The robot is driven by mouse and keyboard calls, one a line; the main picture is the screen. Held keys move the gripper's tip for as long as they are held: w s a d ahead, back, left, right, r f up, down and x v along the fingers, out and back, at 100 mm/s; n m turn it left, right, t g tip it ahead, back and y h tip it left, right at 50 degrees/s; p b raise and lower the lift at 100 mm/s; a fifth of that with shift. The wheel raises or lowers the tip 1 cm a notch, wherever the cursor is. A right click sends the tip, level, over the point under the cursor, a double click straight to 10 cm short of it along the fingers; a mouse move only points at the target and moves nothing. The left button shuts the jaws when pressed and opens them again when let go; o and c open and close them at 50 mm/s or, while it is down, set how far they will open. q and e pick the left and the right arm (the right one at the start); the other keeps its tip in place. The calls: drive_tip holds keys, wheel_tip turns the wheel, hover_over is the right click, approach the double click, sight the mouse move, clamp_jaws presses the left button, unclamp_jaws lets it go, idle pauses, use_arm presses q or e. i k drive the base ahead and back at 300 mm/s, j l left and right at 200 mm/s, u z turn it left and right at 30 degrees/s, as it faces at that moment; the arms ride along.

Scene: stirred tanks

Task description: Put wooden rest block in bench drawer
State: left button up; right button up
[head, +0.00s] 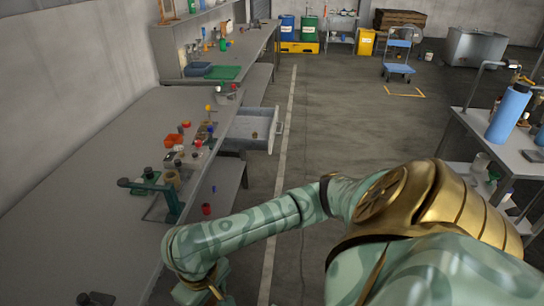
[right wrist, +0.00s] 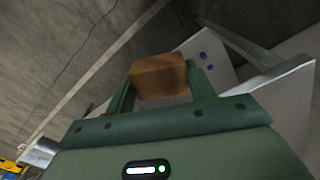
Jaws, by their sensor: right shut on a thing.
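The wooden rest block (right wrist: 158,78) is a brown block held between the two green fingers of my right gripper (right wrist: 160,88) in the right wrist view. The gripper is shut on it. In the head view my right arm bends down to the bottom edge, where only part of the wrist and gripper shows; the block is not visible there. The bench drawer (head: 262,143) stands pulled open from the bench's aisle side, with a small dark brown thing inside. It is farther up the picture than my right gripper. My left gripper is not in view.
The grey bench (head: 75,190) runs along the left wall. A green stand (head: 160,190), orange trays (head: 174,139) and several small bottles are on it. A side table with a blue bottle (head: 508,113) stands right. The aisle floor is clear.

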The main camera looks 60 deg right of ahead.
sight(245, 131)
drive_tip(key=i+l, duration=0.15)
drive_tip(key=l, duration=0.3)
drive_tip(key=i+l+z, duration=0.1)
drive_tip(key=l, duration=0.3)
drive_tip(key=i+l+z, duration=0.1)
drive_tip(key=l, duration=0.35)
drive_tip(key=i+l, duration=0.25)
drive_tip(key=l, duration=0.15)
drive_tip(key=i+l+z, duration=0.1)
drive_tip(key=l, duration=0.3)
drive_tip(key=i+l, duration=0.3)
drive_tip(key=i+l+z, duration=0.15)
drive_tip(key=l, duration=0.35)
drive_tip(key=i+l, duration=0.25)
drive_tip(key=i, duration=0.2)
drive_tip(key=i+l+z, duration=0.1)
drive_tip(key=i, duration=0.35)
drive_tip(key=l, duration=0.1)
